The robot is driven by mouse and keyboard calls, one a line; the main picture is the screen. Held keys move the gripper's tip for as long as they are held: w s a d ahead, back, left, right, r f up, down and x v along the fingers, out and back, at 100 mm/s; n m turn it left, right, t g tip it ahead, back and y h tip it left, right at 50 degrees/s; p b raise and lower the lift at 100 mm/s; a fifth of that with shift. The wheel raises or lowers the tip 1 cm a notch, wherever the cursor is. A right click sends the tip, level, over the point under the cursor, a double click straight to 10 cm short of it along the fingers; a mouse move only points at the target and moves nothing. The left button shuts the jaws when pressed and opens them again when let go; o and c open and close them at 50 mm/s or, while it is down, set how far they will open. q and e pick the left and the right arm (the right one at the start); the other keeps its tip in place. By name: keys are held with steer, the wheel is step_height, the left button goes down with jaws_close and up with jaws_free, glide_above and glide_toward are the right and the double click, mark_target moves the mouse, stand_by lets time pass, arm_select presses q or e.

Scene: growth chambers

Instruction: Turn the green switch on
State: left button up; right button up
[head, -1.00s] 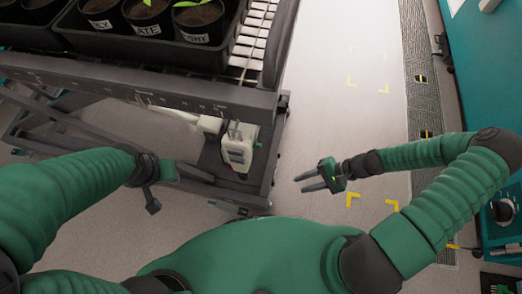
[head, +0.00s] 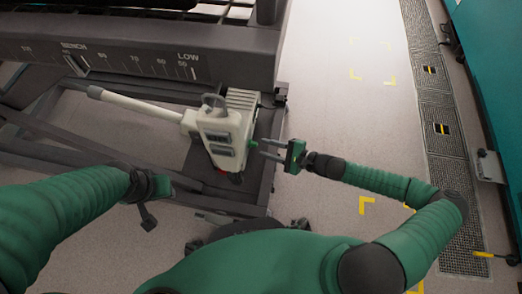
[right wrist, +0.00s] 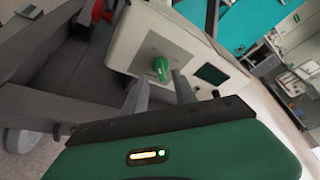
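The green switch (head: 228,153) is a small knob on the right side of a white control box (head: 218,128) mounted under the bench frame. In the right wrist view the green switch (right wrist: 161,69) sits on a grey plate on the box's side. My right gripper (head: 256,147) points left at it from close by. In the right wrist view its two fingers (right wrist: 158,84) are apart with nothing between them, just short of the switch. My left gripper (head: 147,199) hangs at the lower left, away from the box; its finger gap is not clear.
A dark bench frame (head: 150,60) with a printed height scale stands above and left of the box. A white actuator rod (head: 133,103) runs left from the box. A red knob (right wrist: 97,10) shows near the box. The floor (head: 335,85) to the right is clear.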

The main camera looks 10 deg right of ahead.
steer(key=x, duration=0.3)
steer(key=shift+b, duration=0.4)
steer(key=shift+c, duration=0.4)
jaws_close()
